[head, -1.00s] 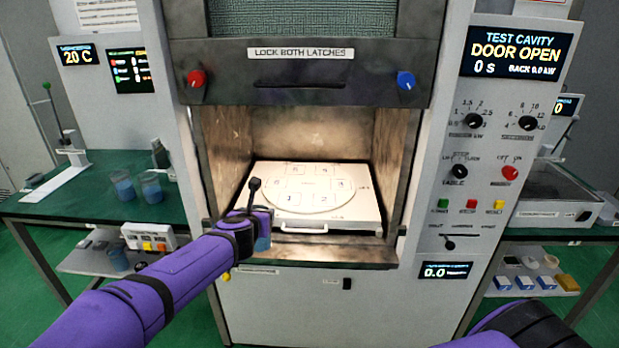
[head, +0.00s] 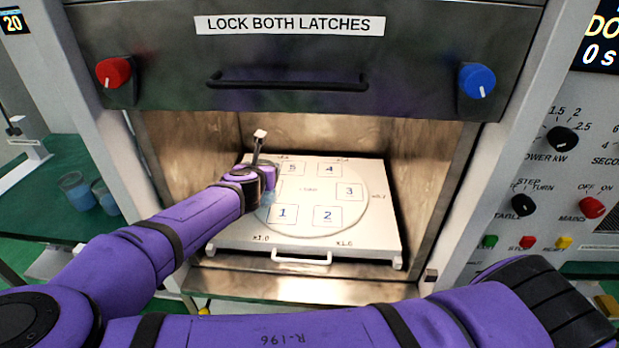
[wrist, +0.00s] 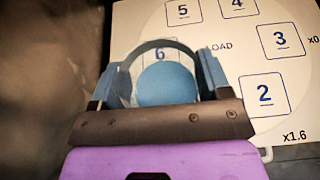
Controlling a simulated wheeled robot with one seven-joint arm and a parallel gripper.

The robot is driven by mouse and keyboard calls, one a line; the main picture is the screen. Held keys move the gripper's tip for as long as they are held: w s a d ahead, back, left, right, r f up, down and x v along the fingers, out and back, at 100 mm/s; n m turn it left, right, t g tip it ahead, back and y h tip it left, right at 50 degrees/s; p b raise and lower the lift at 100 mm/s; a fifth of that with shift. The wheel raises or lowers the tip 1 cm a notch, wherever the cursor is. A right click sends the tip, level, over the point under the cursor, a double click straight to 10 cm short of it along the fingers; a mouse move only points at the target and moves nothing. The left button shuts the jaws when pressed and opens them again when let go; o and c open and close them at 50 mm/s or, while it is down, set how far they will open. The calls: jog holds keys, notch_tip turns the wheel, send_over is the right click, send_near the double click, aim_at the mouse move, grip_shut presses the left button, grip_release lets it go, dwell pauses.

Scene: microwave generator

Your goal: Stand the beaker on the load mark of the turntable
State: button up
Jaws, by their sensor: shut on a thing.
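My gripper (head: 266,188) is shut on the beaker (head: 263,213), a clear vessel with blue liquid. In the wrist view the beaker (wrist: 166,84) sits between the two fingers, seen from above, and looks upright. It is over the left side of the round turntable (head: 310,201), covering part of the square marked 6 (wrist: 160,54). Whether its base touches the plate cannot be told. The load mark (wrist: 221,47) is printed at the turntable's middle, to the right of the beaker, partly hidden by a finger. Numbered squares ring it.
The turntable lies in a white tray with a front handle (head: 301,258), inside the open cavity. Metal walls (head: 425,170) stand close on both sides, and the raised door (head: 300,60) hangs above. Two more beakers (head: 75,188) stand on the green left table.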

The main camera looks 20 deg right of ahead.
jog(key=w+d+f, duration=0.2)
jog(key=w+d, duration=0.1)
jog(key=d, duration=0.4)
jog(key=w+d+f, duration=0.3)
jog(key=d, duration=0.4)
jog(key=shift+d, duration=0.35)
jog(key=o, duration=1.6)
jog(key=v, duration=1.2)
jog(key=shift+a, duration=0.1)
